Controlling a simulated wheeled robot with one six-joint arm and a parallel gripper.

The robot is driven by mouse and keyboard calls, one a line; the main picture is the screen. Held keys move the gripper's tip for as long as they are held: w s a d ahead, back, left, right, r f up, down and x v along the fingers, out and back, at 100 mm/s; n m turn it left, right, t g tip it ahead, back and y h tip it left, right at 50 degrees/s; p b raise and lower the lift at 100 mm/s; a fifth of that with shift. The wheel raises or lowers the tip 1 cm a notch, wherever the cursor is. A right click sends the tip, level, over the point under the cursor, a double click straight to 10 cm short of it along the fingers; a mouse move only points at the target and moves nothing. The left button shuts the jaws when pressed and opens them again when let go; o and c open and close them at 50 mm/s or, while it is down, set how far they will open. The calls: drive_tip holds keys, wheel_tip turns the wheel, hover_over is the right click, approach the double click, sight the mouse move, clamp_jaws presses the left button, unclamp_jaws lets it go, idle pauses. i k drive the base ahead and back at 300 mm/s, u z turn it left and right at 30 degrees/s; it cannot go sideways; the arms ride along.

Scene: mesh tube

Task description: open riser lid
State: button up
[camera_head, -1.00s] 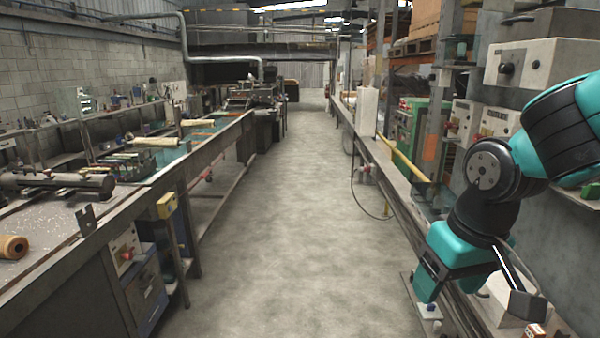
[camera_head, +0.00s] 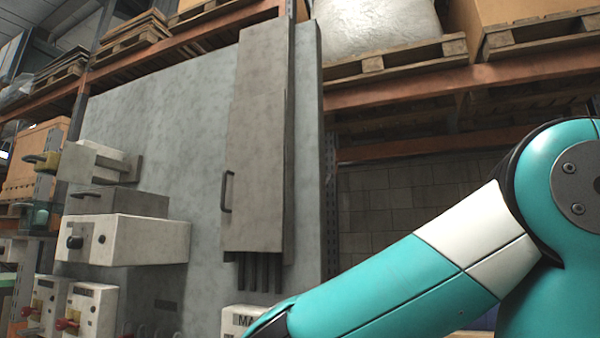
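A tall, narrow grey cover (camera_head: 256,130), which looks like the riser lid, stands upright on a grey back panel in the middle of the view. It looks shut. A dark bar handle (camera_head: 227,191) is fixed upright near its left edge, low down. Several dark cables or conduits (camera_head: 260,272) come out below the cover. My teal and white arm crosses the lower right and runs down out of the picture at the bottom.
Left of the cover, a white box with a black knob (camera_head: 122,240) juts out from the panel (camera_head: 185,130). White switch boxes with red handles (camera_head: 88,308) sit lower left. A partly hidden white labelled box (camera_head: 243,318) is below the cover. Orange racking with pallets (camera_head: 400,62) stands behind.

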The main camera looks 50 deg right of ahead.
sight(252, 198)
drive_tip(key=z, duration=0.25)
drive_tip(key=k, duration=1.3)
drive_tip(key=u, duration=1.1)
drive_tip(key=i, duration=1.3)
drive_tip(key=z, duration=0.9)
drive_tip(key=i, duration=0.6)
drive_tip(key=z, duration=0.7)
